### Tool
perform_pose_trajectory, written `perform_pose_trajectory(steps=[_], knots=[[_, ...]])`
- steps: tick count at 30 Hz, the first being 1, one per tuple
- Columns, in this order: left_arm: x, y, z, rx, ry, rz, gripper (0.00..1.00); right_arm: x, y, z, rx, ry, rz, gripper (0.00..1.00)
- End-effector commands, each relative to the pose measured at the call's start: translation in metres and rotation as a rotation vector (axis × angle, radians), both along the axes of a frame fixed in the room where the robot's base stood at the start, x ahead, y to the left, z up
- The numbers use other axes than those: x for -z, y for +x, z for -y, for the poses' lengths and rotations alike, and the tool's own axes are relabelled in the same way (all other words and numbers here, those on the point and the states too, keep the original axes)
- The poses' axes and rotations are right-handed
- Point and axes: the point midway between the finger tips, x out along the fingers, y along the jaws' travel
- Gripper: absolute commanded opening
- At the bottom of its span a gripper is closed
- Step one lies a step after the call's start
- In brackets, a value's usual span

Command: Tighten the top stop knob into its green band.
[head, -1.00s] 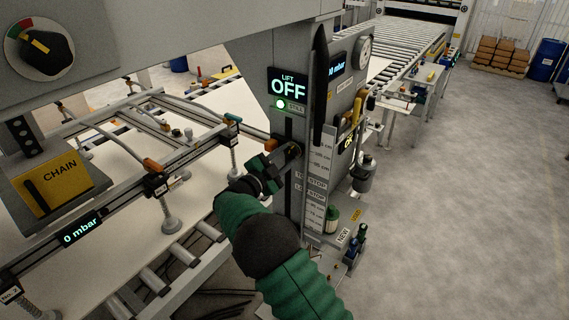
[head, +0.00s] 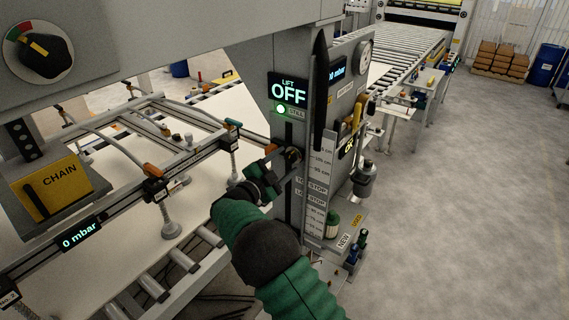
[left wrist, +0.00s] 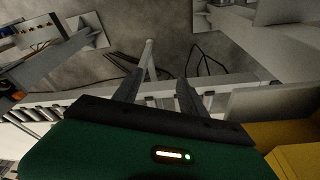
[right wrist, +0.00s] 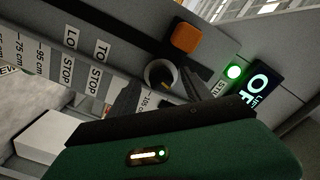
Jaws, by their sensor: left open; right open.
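The stop knob, a round piece with a pale rim and dark centre (right wrist: 160,74), sits on the column beside the scale in the right wrist view. No green band can be made out on it. My right gripper (right wrist: 162,92) is open, its two dark fingers apart on either side of the knob's near edge; I cannot tell whether they touch it. In the head view my right gripper (head: 286,159) reaches the column's slot and largely hides the knob. The TOP STOP label (right wrist: 99,68) is on the scale. My left gripper (left wrist: 158,92) is open and empty.
An orange block (right wrist: 186,37) is beside the knob. The lift display (head: 288,90) reads OFF, with a lit green lamp (head: 281,110) below. The suction frame (head: 160,185) and rollers lie left of the arm. Open floor (head: 460,210) is to the right.

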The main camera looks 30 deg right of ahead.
Motion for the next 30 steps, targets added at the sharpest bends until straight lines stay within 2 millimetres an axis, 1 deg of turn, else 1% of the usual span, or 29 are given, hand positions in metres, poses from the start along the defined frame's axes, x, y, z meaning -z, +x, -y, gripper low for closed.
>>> perform_pose_trajectory(steps=[1, 5, 12, 16, 18, 21, 30], knots=[[0.006, 0.000, 0.000, 0.000, 0.000, 0.000, 0.49, 0.004, -0.002, -0.009, -0.004, 0.002, -0.001, 0.57], [0.019, 0.000, 0.000, 0.000, 0.000, 0.000, 0.49, 0.006, -0.014, -0.040, -0.007, 0.002, 0.001, 0.57], [0.040, 0.000, 0.000, 0.000, 0.000, 0.000, 0.49, 0.007, -0.041, -0.105, -0.006, 0.002, -0.001, 0.57], [0.046, 0.000, 0.000, 0.000, 0.000, 0.000, 0.49, 0.005, -0.052, -0.132, -0.004, 0.002, -0.002, 0.57], [0.048, 0.000, 0.000, 0.000, 0.000, 0.000, 0.49, 0.005, -0.056, -0.141, -0.004, 0.002, -0.002, 0.57], [0.049, 0.000, 0.000, 0.000, 0.000, 0.000, 0.49, 0.003, -0.059, -0.148, -0.002, 0.001, -0.002, 0.57], [0.046, 0.000, 0.000, 0.000, 0.000, 0.000, 0.49, 0.001, -0.060, -0.149, -0.002, -0.001, -0.007, 0.57]])
